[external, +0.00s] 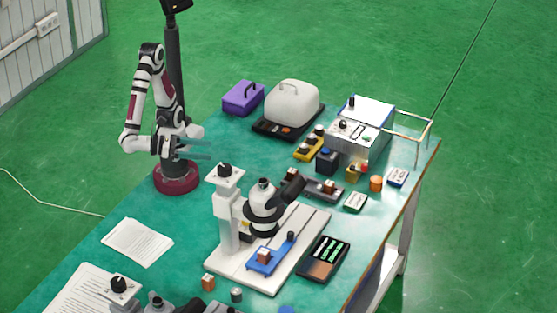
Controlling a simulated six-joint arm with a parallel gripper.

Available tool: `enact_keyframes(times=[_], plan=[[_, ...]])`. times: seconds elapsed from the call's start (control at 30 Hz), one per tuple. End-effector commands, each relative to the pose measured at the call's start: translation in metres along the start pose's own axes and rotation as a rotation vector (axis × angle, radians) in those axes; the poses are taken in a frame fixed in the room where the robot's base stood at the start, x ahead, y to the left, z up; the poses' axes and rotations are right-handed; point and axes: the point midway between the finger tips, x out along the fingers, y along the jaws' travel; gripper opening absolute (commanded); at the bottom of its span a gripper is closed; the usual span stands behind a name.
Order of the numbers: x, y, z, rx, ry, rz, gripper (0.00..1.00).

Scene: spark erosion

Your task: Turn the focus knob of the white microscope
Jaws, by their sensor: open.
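The white microscope (230,232) stands upright on a flat white base at the middle of the table. A black knob (224,169) sits on the plate on top of its column; I cannot tell for sure that this is the focus knob. A smaller black knob (291,236) stands by the blue stage (264,262), which carries a small copper-coloured block (264,254). The black eyepiece tube points up and right. My gripper (208,149) is open and empty, behind and left of the microscope, apart from it. Its fingers are small in this view.
A second, partly cut-off device with a black knob (119,284) is at the bottom left. Papers (137,242) lie left. A black tray (324,258) lies right of the base. A purple case (243,98), a white-covered machine (292,101) and a control box (360,125) stand behind.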

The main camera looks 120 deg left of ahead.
Motion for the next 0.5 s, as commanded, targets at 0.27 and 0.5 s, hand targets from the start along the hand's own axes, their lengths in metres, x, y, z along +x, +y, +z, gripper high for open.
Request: enact_keyframes(times=[0.27,0.5], plan=[[0.046,0.064,0.0,-0.165,0.144,0.335,0.82],[0.064,0.128,-0.007,-0.39,0.286,0.668,0.82]])
